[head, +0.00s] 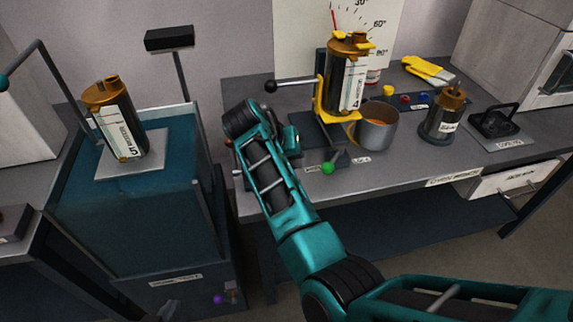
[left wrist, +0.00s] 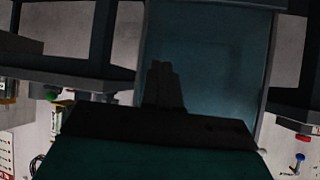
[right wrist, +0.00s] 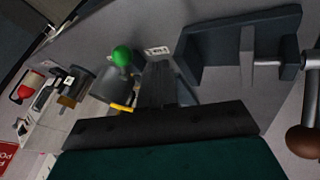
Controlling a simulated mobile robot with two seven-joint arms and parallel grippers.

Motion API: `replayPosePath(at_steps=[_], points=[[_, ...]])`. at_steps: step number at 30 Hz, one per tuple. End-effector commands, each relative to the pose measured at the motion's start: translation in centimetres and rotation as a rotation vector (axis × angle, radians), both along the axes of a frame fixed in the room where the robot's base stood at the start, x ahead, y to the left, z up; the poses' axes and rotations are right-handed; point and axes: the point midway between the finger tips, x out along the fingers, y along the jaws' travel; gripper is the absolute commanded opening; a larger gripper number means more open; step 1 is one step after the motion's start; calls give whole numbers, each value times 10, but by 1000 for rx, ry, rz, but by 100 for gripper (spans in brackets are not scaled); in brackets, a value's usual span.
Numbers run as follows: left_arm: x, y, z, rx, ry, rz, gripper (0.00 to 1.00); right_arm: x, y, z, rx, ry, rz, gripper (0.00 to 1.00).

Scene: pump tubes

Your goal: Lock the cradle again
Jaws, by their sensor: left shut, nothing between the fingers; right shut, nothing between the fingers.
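The yellow cradle (head: 323,110) stands on the grey bench and holds a dark tube with copper ends (head: 353,70), slightly tilted. A lever with a black ball (head: 270,87) sticks out to its left. A green ball knob (head: 328,168) sits on a short handle at the cradle's foot, near a small label. My right gripper (right wrist: 157,68) is shut and empty. In the right wrist view the green knob (right wrist: 122,55) is left of the fingertips, apart from them. In the head view my right arm hides its fingers. My left gripper (left wrist: 160,68) is shut and empty; I cannot find it in the head view.
A grey pot (head: 377,128) stands right of the cradle, with another tube (head: 443,118) beyond it. A tube (head: 116,120) leans on the teal cabinet at left. A dark bracket (right wrist: 215,75) with a rod and brown knob (right wrist: 303,141) is close to my right gripper.

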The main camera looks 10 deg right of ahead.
Motion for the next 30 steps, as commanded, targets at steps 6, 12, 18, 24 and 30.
replayPosePath(at_steps=[6,12,18,24,30], points=[[8,-6,-12,-10,-13,-7,0,-1,-23,-15,2,-1,-3,0],[14,-11,-6,-22,-29,-13,0,-3,-40,-16,2,-1,0,0],[14,-10,-7,-22,-26,-15,0,-4,-44,-16,2,-1,1,0],[13,-11,-7,-21,-25,-15,0,-4,-43,-15,1,0,0,0],[13,-10,-5,-20,-26,-15,0,-2,-46,-15,0,0,12,0]])
